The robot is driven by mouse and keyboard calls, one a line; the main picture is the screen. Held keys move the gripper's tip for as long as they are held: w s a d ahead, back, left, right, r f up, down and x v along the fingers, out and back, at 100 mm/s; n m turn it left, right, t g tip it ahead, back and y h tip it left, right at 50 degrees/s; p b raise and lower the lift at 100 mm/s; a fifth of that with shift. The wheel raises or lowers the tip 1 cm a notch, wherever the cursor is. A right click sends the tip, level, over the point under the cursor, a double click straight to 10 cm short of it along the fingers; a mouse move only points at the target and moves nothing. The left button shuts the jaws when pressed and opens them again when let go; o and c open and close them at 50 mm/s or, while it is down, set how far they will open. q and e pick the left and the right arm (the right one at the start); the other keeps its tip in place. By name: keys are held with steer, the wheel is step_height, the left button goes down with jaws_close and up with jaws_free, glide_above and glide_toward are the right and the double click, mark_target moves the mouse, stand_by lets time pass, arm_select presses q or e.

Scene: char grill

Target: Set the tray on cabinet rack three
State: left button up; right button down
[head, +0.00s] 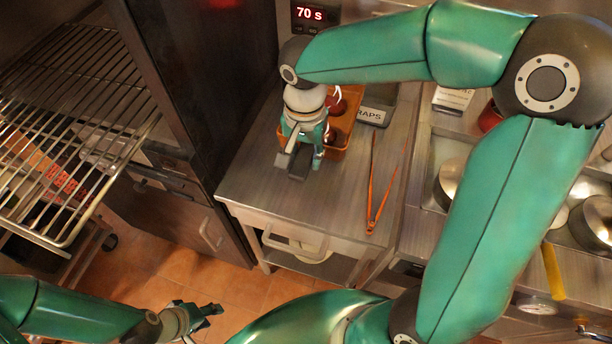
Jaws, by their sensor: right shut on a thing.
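The orange-brown tray (337,154) rests on the steel counter, with dark reddish round items in it. My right gripper (298,170) reaches down from above at the tray's near left edge. It is shut on the tray and hides that part of it. My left gripper (208,313) is low at the bottom left, over the floor and away from the tray. It is small and seen from the side, so its jaw opening is unclear. The cabinet's wire racks (75,120) stand at the left, one above another; which is rack three cannot be told.
Orange tongs (371,195) lie on the counter (260,190) right of the tray. A container labelled "RAPS" (372,116) stands behind them. A dark cabinet door (185,75) stands between counter and racks. Metal pots (450,180) are at the right.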

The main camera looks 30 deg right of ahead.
step_height(320, 180, down, 6)
steer(key=b, duration=0.3)
steer(key=shift+f, duration=0.2)
steer(key=shift+s+d+f+b, duration=0.1)
steer(key=shift+f+b, duration=0.5)
steer(key=shift+f, duration=0.1)
step_height(320, 180, down, 4)
steer(key=b, duration=0.2)
steer(key=shift+r+b, duration=0.15)
steer(key=shift+b, duration=0.15)
arm_select(q)
step_height(320, 180, down, 8)
steer(key=shift+f, duration=0.25)
arm_select(e)
steer(key=shift+r, duration=0.1)
arm_select(q)
steer(key=shift+s, duration=0.1)
arm_select(e)
steer(key=c, duration=0.7)
jaws_free()
steer(key=shift+c, duration=0.2)
steer(key=shift+r, duration=0.1)
